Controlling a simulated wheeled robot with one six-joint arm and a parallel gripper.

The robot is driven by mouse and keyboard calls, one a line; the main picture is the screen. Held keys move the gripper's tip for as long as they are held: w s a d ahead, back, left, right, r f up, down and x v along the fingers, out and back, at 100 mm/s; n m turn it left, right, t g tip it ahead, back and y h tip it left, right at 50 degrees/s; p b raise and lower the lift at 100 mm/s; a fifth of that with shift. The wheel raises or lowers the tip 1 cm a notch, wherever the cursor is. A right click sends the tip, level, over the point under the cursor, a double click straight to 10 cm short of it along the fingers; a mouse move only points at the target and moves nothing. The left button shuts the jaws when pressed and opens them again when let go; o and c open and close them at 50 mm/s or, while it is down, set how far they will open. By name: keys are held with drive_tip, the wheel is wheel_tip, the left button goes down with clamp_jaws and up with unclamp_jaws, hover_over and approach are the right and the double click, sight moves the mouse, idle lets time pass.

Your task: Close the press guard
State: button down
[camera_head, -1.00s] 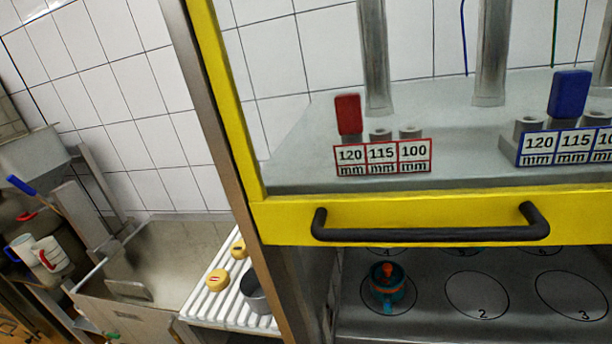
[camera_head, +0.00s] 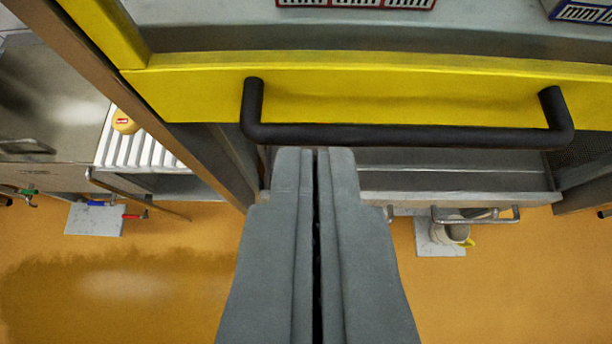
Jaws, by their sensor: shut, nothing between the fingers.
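The press guard is a yellow frame (camera_head: 400,88) with a clear front, and its lower bar crosses the upper part of the view. A black bar handle (camera_head: 400,137) is fixed along that lower bar. My gripper (camera_head: 314,152) is shut and empty, pointing up the picture. Its fingertips come right up to the lower edge of the handle, left of its middle. I cannot tell whether they touch it. The grey press bed (camera_head: 455,180) shows below the handle, partly hidden by my gripper.
A white ribbed drain board (camera_head: 140,145) with a yellow round piece (camera_head: 124,122) is at the left, beside a metal sink (camera_head: 50,95).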

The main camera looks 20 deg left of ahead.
drive_tip(key=x, duration=0.4)
drive_tip(key=f+x, duration=0.1)
drive_tip(key=x, duration=0.2)
drive_tip(key=shift+s+d, duration=0.1)
drive_tip(key=shift+s, duration=0.2)
drive_tip(key=shift+w+f, duration=0.2)
drive_tip(key=shift+f, duration=0.95)
